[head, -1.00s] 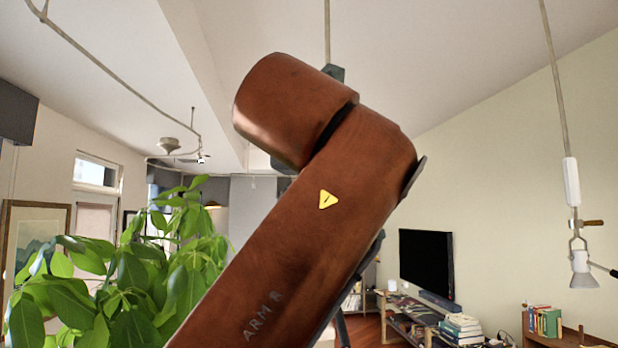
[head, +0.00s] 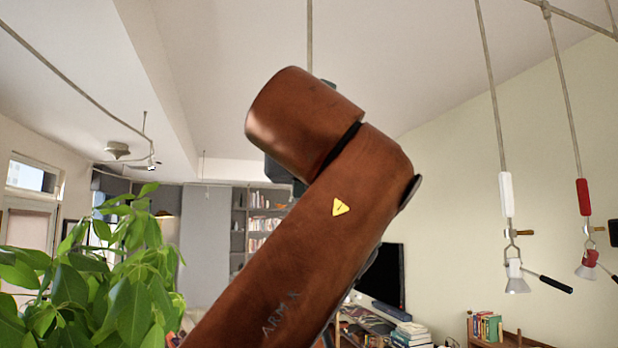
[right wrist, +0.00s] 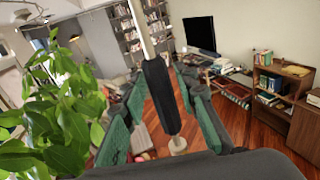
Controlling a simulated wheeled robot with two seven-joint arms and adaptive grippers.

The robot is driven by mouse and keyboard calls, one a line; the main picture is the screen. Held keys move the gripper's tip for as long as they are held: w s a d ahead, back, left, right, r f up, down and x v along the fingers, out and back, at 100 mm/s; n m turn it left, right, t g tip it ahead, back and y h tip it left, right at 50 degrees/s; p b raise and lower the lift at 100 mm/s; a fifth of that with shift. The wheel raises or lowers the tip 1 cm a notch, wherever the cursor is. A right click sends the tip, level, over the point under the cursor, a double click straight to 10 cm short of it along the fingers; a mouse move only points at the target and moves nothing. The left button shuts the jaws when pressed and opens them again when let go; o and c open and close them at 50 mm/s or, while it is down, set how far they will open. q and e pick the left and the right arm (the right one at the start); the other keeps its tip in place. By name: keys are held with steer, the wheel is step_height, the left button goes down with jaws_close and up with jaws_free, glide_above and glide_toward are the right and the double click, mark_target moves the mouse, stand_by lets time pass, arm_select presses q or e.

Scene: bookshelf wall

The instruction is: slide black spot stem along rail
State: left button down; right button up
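The black spot stem (right wrist: 160,100) shows in the right wrist view as a dark sleeve on a pale rod, with a light spot head (right wrist: 177,146) below it. My right gripper (right wrist: 162,78) has its two green-padded fingers apart, one on each side of the stem. Gaps show between pads and sleeve; contact at the tips is unclear. In the head view a pale rod (head: 309,35) hangs down behind my right arm, which hides the sleeve and most of the gripper. The rail (head: 570,18) shows at the upper right. My left gripper is not in view.
A white spot stem (head: 506,195) and a red one (head: 583,197) hang to the right, with black handles on their heads. A leafy plant (head: 110,270) stands at the left. A television (head: 388,275) and low shelves are behind. Air between my arm and the white stem is clear.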

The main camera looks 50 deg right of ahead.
steer(key=shift+o, duration=0.5)
steer(key=v, duration=1.2)
